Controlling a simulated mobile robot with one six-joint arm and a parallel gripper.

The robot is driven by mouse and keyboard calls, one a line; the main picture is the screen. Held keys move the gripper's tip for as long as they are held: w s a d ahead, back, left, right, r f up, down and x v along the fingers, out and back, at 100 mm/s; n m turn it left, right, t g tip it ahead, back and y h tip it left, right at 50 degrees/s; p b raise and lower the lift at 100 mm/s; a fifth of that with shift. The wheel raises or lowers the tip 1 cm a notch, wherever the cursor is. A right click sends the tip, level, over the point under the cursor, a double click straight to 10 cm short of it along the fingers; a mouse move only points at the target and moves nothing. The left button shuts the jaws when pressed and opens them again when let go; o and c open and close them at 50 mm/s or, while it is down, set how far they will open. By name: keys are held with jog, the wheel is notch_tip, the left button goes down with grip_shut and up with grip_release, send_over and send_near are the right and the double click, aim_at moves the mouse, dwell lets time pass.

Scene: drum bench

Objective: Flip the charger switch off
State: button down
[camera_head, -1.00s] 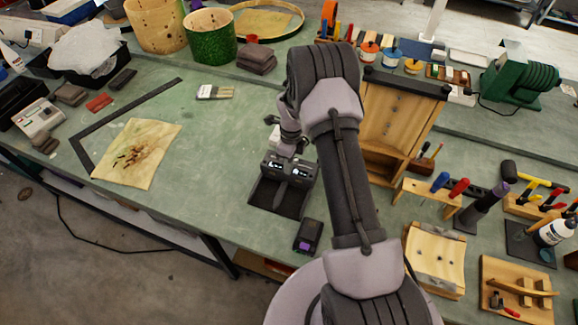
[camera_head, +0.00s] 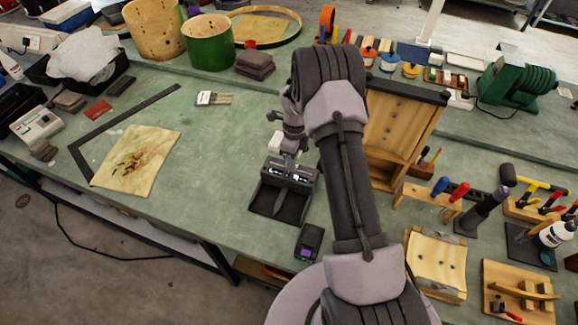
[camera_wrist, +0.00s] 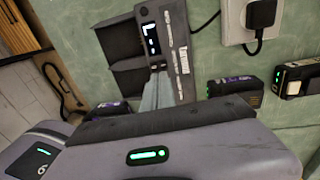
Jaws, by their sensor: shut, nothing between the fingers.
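The charger (camera_head: 276,203) is a dark box with two bays and a lit display panel, near the front edge of the bench. In the wrist view its panel (camera_wrist: 180,52) shows a bright white readout and a pale label strip. My gripper (camera_head: 289,163) reaches down at the charger's back side. In the wrist view the grey fingers (camera_wrist: 157,88) are closed together, with nothing held, and their tips overlap the panel's lower part, close to small controls below the readout. I cannot tell whether they touch. The switch and its position are not clear; the fingers may hide it.
A dark battery with a purple patch (camera_head: 308,241) stands in front of the charger. The wrist view shows a white socket plate (camera_wrist: 233,20) with a black plug and cable, and more battery packs (camera_wrist: 237,90) nearby.

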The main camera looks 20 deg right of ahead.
aim_at(289, 173)
notch_tip(289, 173, up, 12)
jog(key=w+d, duration=0.1)
jog(key=shift+f+p, duration=0.2)
jog(key=shift+p, duration=0.2)
jog(key=shift+w, duration=0.1)
jog(key=a+f, duration=0.1)
jog(key=f, duration=0.3)
jog(key=s+a+f+b, duration=0.1)
jog(key=f, duration=0.4)
jog(key=s+f, duration=0.1)
jog(key=f, duration=0.3)
jog(key=shift+a+f+b, duration=0.4)
